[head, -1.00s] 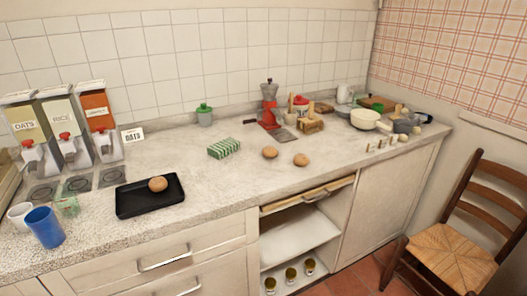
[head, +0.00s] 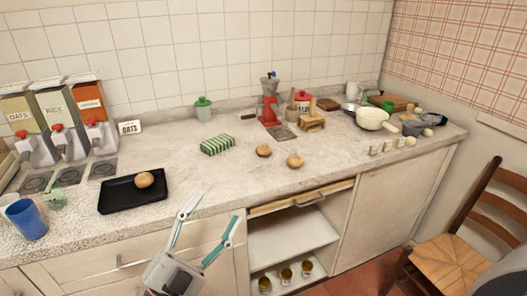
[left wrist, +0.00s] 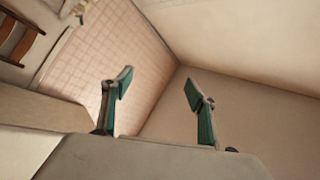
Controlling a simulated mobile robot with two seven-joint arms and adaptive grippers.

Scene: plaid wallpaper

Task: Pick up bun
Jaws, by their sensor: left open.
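Two round brown buns lie on the bare countertop near its middle: a left bun (head: 264,151) and a right bun (head: 295,161). Another bun (head: 144,179) lies on a black tray (head: 118,198) at the left. My left gripper (head: 212,207) is open and empty in the head view, in front of the counter's front edge, below and to the left of the two loose buns. In the left wrist view its open fingers (left wrist: 160,88) have nothing between them, and no bun shows there. My right gripper is not in view.
A green striped box (head: 218,145) stands left of the loose buns. A red coffee grinder (head: 270,105) and a wooden stand (head: 311,121) are behind them. Dispensers (head: 60,120) and a blue cup (head: 27,219) are at the left. A chair (head: 470,230) stands at the right.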

